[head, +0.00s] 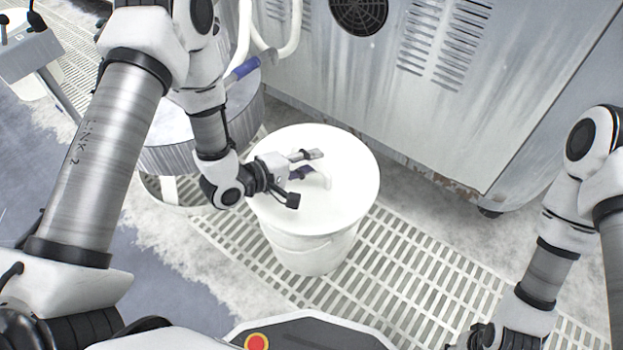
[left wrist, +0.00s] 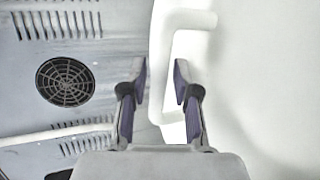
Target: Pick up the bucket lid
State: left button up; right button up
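The white bucket lid (head: 345,183) lies on top of the white bucket (head: 312,255) in the middle of the head view. It also fills the right of the left wrist view (left wrist: 265,75). A white raised handle (head: 323,180) stands on the lid; in the left wrist view the handle (left wrist: 185,20) runs between and beyond the fingertips. My left gripper (head: 305,172) is over the lid at the handle, fingers apart. In the left wrist view the open gripper (left wrist: 160,85) shows a gap between its fingers. My right gripper (head: 472,338) is only partly visible at the bottom edge.
A large grey machine cabinet (head: 480,120) stands behind the bucket. A round metal platen (head: 165,160) with a blue-handled thing (head: 243,69) is behind left. Floor grating (head: 400,290) surrounds the bucket. Open floor lies between bucket and right arm.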

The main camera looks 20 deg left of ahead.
pick_arm(q)
jog(key=shift+w+d, duration=0.1)
grip_shut()
